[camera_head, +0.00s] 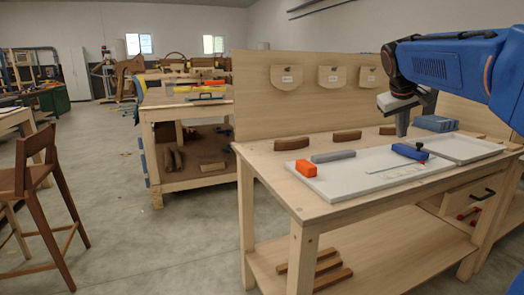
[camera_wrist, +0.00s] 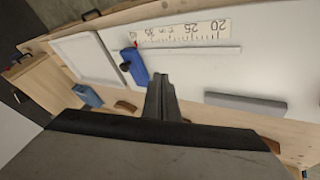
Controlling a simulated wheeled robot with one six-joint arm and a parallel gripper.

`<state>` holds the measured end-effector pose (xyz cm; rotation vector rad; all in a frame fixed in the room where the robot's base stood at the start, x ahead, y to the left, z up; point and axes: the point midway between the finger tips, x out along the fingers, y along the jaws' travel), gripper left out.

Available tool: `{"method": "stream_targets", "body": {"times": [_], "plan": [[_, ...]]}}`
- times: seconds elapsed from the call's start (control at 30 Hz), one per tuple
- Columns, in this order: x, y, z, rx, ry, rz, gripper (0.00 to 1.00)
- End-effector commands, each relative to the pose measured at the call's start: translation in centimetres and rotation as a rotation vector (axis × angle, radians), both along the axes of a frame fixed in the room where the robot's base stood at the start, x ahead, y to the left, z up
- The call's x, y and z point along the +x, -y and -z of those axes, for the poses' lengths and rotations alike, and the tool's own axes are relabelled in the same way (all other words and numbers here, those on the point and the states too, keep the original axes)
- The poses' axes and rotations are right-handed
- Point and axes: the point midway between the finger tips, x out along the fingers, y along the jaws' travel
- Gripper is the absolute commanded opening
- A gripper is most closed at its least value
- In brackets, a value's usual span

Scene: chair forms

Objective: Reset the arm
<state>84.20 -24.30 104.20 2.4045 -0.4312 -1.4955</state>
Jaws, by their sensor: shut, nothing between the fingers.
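My blue arm (camera_head: 450,65) reaches in from the upper right in the head view. My gripper (camera_head: 402,133) points down above the workbench (camera_head: 270,165), over the back part of the white board (camera_head: 345,185). In the wrist view my gripper (camera_wrist: 161,82) shows as dark fingers set together, with nothing between them. A blue block with a dark knob (camera_head: 410,151) lies on the board just below and right of the fingertips. It also shows in the wrist view (camera_wrist: 136,68), beside the fingertips and apart from them.
An orange block (camera_head: 306,168) and a grey bar (camera_head: 333,156) lie on the left half. Brown curved wooden pieces (camera_head: 346,136) line the back. A blue box (camera_head: 436,123) stands behind right. A back panel (camera_head: 300,105) rises behind. A wooden chair (camera_head: 38,180) stands left; the floor between is clear.

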Motion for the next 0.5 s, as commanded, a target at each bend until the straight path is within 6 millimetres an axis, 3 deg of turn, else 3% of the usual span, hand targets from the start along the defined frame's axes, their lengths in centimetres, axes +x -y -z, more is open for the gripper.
{"method": "stream_targets", "body": {"times": [0.27,0.5], "plan": [[-9.2,-5.7,5.1,0.101,-0.004,-0.042,0.0],[-17.1,-10.0,10.8,0.189,-0.014,-0.071,0.0]]}}
